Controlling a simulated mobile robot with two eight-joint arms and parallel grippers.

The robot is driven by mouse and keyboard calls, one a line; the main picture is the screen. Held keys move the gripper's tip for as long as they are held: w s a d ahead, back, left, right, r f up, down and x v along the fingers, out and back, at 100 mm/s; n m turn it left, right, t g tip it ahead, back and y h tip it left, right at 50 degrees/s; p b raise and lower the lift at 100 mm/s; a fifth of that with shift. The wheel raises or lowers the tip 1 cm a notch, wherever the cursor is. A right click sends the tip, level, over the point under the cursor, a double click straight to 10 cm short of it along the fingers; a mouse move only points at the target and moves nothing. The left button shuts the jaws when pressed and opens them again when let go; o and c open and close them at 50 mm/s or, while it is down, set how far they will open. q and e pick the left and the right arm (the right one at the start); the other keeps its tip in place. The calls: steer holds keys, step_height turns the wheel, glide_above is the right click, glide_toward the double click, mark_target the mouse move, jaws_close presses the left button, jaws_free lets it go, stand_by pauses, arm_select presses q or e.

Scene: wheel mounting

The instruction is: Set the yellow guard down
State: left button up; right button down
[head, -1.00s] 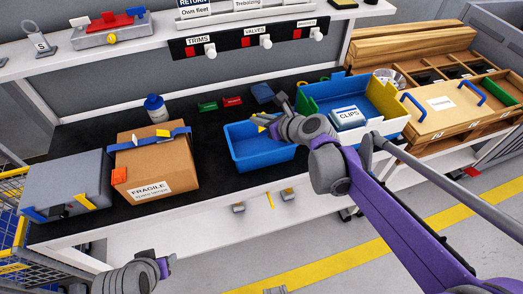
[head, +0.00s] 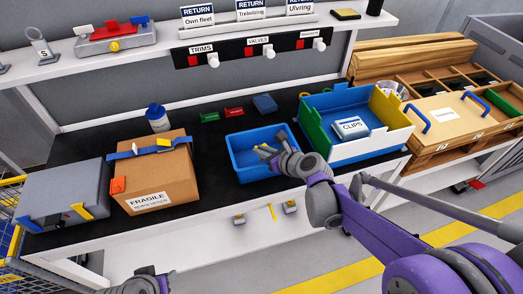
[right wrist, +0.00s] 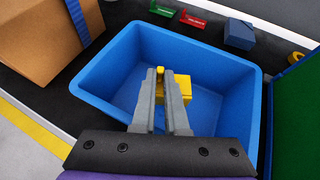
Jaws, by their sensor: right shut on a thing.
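My right gripper (head: 265,152) is over the blue bin (head: 243,177) on the black bench top. In the right wrist view the gripper (right wrist: 166,80) points down into the open blue bin (right wrist: 98,82), its fingers close together. A small yellow guard (right wrist: 178,92) shows at and behind the fingertips, partly hidden by them; it is a small yellow patch in the head view. I cannot tell whether it touches the bin floor. Only part of my left arm shows at the bottom edge of the head view; its gripper is out of sight.
A cardboard box (head: 165,178) marked FRAGILE stands left of the bin. A multicoloured open box (head: 380,147) with a CLIPS pack (head: 350,128) stands to the right. Green (head: 210,117), red (head: 234,111) and blue (head: 265,103) pieces lie behind the bin.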

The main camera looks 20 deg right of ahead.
steer(key=shift+f+b, duration=0.45)
steer(key=shift+f, duration=0.15)
steer(key=c, duration=0.9)
jaws_free()
steer(key=shift+c, duration=0.2)
steer(key=shift+r, duration=0.1)
